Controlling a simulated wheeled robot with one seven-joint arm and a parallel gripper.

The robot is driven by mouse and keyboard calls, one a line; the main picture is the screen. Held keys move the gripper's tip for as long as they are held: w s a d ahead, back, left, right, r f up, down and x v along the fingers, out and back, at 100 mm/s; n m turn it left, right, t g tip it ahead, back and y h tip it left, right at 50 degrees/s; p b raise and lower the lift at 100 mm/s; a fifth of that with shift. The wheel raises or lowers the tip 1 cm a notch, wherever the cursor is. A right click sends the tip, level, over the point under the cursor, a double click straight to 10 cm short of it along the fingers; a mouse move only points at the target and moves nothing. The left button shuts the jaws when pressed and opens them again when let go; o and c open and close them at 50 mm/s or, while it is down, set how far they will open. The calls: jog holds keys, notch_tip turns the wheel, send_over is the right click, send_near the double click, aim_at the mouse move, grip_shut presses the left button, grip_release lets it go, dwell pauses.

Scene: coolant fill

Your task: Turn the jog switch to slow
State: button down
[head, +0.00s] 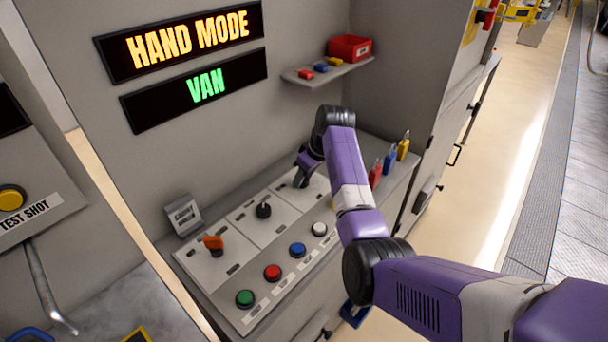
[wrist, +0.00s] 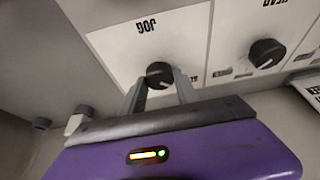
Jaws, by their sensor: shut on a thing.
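The jog switch (wrist: 160,73) is a round black knob on a pale panel (wrist: 115,47) marked JOG, whose lettering appears upside down in the wrist view. My gripper (wrist: 158,84) has one finger on each side of the knob and is shut on it. A short pale pointer mark shows on the knob's lower edge in that view. The position labels around the knob are mostly hidden by the fingers, so I cannot read its setting. In the head view my gripper (head: 300,181) reaches down to the far right panel and hides the knob.
A second black knob (head: 263,210) is on the neighbouring panel, and an orange-handled switch (head: 213,243) is farther left. Green (head: 244,298), red (head: 272,272), blue (head: 297,250) and white (head: 319,229) buttons line the front. A shelf (head: 328,71) is above. Displays read HAND MODE (head: 187,39) and VAN (head: 207,86).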

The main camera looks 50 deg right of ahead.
dwell(0.4)
jog(key=c, duration=0.9)
grip_release()
jog(key=shift+r, duration=0.1)
jog(key=b+v, duration=0.1)
jog(key=v, duration=0.6)
jog(key=shift+s+r, duration=0.15)
jog(key=shift+r, duration=0.15)
